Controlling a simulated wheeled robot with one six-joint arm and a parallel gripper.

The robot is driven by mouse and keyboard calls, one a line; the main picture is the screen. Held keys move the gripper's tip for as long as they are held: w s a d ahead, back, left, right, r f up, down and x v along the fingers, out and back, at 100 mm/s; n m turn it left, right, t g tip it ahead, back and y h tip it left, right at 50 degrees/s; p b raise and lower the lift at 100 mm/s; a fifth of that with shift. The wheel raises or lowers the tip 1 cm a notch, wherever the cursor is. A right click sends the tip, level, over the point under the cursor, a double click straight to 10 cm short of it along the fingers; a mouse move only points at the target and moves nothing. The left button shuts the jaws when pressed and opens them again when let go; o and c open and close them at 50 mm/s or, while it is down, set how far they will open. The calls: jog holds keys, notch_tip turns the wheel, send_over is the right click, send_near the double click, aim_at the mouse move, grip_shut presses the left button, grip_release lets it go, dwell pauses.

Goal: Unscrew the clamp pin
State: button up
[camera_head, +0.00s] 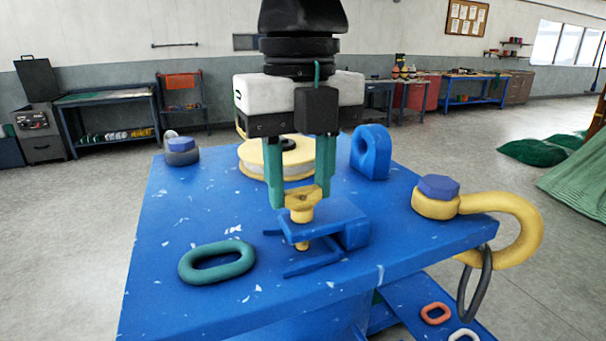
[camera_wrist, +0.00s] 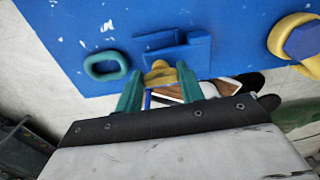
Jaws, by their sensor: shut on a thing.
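The clamp pin (camera_head: 302,204) is yellow with a broad head and stands upright in a blue clamp (camera_head: 336,226) on the blue table. A bit of the pin shows below the clamp's upper arm. My gripper (camera_head: 299,200) points straight down, with its green fingers on either side of the pin's head, shut on it. In the wrist view, the pin head (camera_wrist: 160,73) sits between the two green fingertips (camera_wrist: 158,88), next to the blue clamp (camera_wrist: 172,48). The pin's lower end is partly hidden by the clamp.
A green link (camera_head: 216,262) lies left of the clamp. A yellow shackle (camera_head: 515,215) with a blue-headed bolt is at the right edge. Behind stand a yellow-rimmed spool (camera_head: 262,163), a blue lug (camera_head: 371,153) and a grey shackle (camera_head: 181,156).

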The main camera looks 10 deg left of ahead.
jog(key=shift+s+f+n, duration=0.1)
jog(key=shift+f+n, duration=0.05)
jog(key=shift+n, duration=1.05)
jog(key=o, duration=1)
jog(key=shift+a, duration=0.1)
jog(key=shift+r, duration=3.95)
